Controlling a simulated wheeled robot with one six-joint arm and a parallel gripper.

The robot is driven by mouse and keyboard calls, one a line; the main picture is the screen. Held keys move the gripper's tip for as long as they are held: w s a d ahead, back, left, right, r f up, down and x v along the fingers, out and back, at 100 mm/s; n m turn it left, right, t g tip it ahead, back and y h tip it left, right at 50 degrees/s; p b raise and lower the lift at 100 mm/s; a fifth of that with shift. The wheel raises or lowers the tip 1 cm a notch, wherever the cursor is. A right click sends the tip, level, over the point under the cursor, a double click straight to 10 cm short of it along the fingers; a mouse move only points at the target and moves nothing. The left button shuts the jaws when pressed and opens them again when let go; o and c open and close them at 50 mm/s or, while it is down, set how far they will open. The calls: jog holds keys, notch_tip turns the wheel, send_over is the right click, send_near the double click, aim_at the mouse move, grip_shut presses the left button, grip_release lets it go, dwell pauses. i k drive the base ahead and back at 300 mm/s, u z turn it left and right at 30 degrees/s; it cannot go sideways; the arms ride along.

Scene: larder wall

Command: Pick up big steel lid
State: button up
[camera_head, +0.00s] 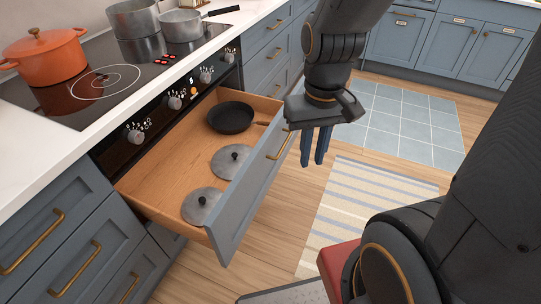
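Two round grey steel lids with dark knobs lie flat in the open wooden drawer under the cooktop. One lid (202,207) is at the near end; the other lid (224,162) is farther back, partly hidden by the drawer front. They look close in size, and I cannot tell for sure which is bigger. My gripper (314,160) hangs to the right of the drawer front, above the floor, with its blue fingers pointing down. The fingers appear slightly apart with nothing between them. It touches neither lid.
A black frying pan (230,118) lies at the drawer's far end. The drawer front (249,187) stands between my gripper and the lids. An orange pot (45,62) and steel pots (183,25) stand on the cooktop (100,82). A striped rug (352,205) lies on the floor.

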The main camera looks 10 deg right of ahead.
aim_at(225, 162)
jog(key=z, duration=0.05)
jog(key=k, duration=0.5)
jog(key=u, duration=0.8)
jog(key=i, duration=0.7)
jog(key=z, duration=0.85)
jog(key=i, duration=0.5)
